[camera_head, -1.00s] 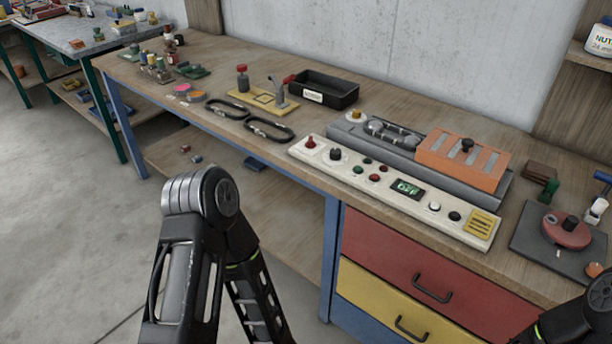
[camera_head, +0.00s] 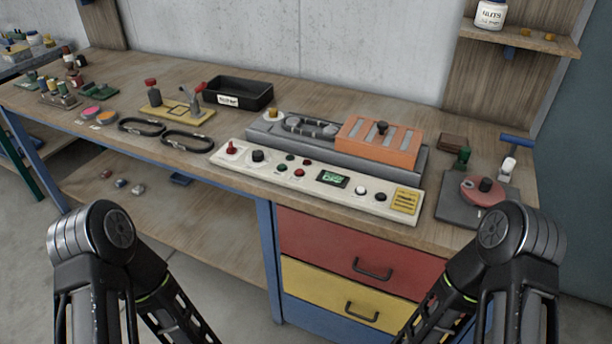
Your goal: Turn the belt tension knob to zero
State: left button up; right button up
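A cream control panel (camera_head: 310,181) lies along the front of the wooden workbench. It carries a red lever or knob (camera_head: 231,149) at its left end and a black knob (camera_head: 258,156) beside that. Further right are small red and green buttons, a lit green display (camera_head: 333,180), a white button (camera_head: 361,190) and a black button (camera_head: 380,196). I cannot read which knob is for belt tension. Both my arms show at the bottom, left and right, in front of the bench. Neither gripper is in view, and nothing of mine touches the panel.
Behind the panel is a grey machine (camera_head: 260,133) with an orange slotted block (camera_head: 379,146). A black bin (camera_head: 238,93), two black belts (camera_head: 187,141) and a yellow fixture (camera_head: 178,114) stand left. A red disc device (camera_head: 482,191) stands right. Drawers (camera_head: 350,254) are below.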

aim_at(258, 156)
jog(key=i+j+z, duration=0.15)
jog(key=j+z, duration=0.2)
jog(key=i+j+z, duration=0.1)
jog(key=j+z, duration=0.55)
jog(key=j, duration=0.2)
